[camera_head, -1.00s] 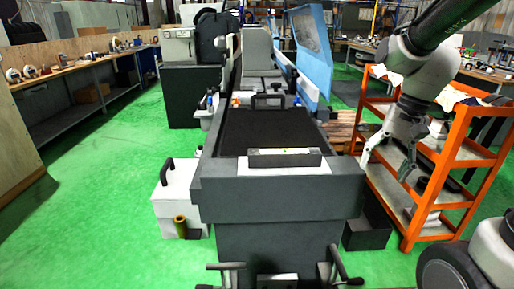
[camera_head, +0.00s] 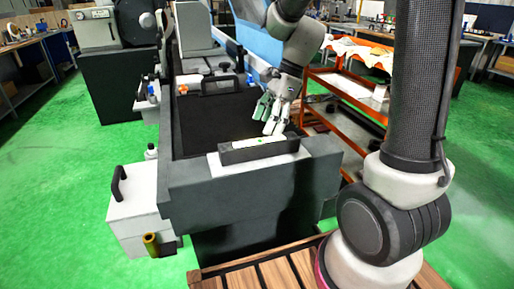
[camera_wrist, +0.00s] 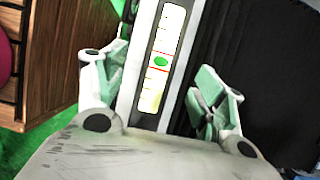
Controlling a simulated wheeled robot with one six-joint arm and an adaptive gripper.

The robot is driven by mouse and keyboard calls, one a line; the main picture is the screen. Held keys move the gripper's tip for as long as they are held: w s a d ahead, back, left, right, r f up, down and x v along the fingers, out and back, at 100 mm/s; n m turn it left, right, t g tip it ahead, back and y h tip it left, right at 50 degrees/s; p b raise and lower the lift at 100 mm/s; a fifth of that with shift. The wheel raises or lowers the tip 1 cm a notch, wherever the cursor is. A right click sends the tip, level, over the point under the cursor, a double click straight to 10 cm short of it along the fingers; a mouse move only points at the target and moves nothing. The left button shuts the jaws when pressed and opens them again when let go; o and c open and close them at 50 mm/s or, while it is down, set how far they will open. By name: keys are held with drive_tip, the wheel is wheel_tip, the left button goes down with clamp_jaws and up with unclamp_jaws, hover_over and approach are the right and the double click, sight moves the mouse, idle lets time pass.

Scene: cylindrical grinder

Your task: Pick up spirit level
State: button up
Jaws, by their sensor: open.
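The spirit level (camera_head: 259,149) is a dark grey bar with a light strip and a green vial on top. It lies on a white plate (camera_head: 217,164) at the near end of the grinder's grey bed. My gripper (camera_head: 268,117) is open and empty, above and just behind the level in the head view. In the wrist view the level (camera_wrist: 161,62) runs upright in the picture between the two spread fingers of my gripper (camera_wrist: 160,88). I cannot tell from these views how high the fingers are above it.
The grinder bed (camera_head: 180,195) has a black handle (camera_head: 206,84) behind the level. A white box (camera_head: 135,212) with a black handle stands at left. An orange shelf cart (camera_head: 345,90) stands at right. A wooden pallet (camera_head: 270,278) lies in front.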

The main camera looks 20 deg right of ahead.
sight(260, 141)
drive_tip(key=x, duration=0.7)
drive_tip(key=shift+w+d+f, duration=0.1)
drive_tip(key=shift+d+f, duration=0.05)
drive_tip(key=shift+f, duration=0.05)
clamp_jaws()
